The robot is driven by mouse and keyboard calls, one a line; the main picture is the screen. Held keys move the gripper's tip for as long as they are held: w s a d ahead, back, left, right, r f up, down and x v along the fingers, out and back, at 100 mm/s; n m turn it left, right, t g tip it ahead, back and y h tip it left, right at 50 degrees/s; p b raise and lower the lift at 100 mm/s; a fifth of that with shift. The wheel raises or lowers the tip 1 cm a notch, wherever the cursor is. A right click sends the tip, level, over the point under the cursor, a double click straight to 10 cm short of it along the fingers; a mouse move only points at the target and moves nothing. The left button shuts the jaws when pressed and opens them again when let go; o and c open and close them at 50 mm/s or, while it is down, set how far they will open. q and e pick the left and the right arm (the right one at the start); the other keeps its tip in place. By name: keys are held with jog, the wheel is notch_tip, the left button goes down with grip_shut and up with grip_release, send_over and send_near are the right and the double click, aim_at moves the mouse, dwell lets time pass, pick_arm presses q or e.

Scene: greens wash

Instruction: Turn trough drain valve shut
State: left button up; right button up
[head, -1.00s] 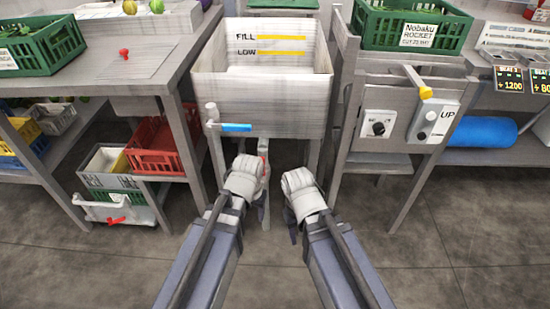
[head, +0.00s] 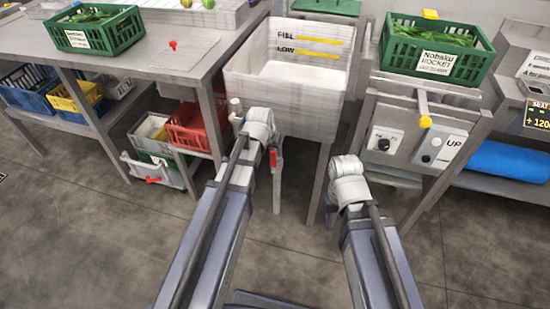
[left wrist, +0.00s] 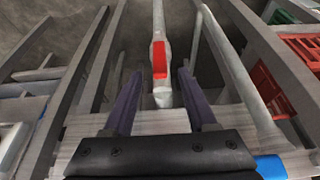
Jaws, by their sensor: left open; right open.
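The white trough (head: 285,98) stands in the middle of the head view, with FILL and LOW marks inside. A red valve handle (head: 273,158) hangs upright below it, just right of my left gripper (head: 269,142). In the left wrist view the red handle (left wrist: 160,60) sits on a pale pipe, in line with the gap between the fingers of my left gripper (left wrist: 157,82). Those fingers are apart; I see no grip on the handle. My right gripper (head: 333,214) is open and empty, low and to the right of the trough; its fingers are partly hidden.
A blue lever (left wrist: 271,167) shows at the lower edge of the left wrist view. A trough leg (head: 320,185) stands between my arms. A panel with a knob (head: 383,144) and an UP box (head: 435,149) is to the right. A red crate (head: 190,130) sits at left.

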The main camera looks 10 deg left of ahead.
aim_at(273, 156)
pick_arm(q)
jog(key=b+x, duration=0.6)
jog(key=x, duration=0.1)
jog(key=shift+f+b, duration=0.25)
jog(key=shift+b, duration=0.05)
jog(key=shift+c, duration=0.4)
grip_shut()
dwell(0.8)
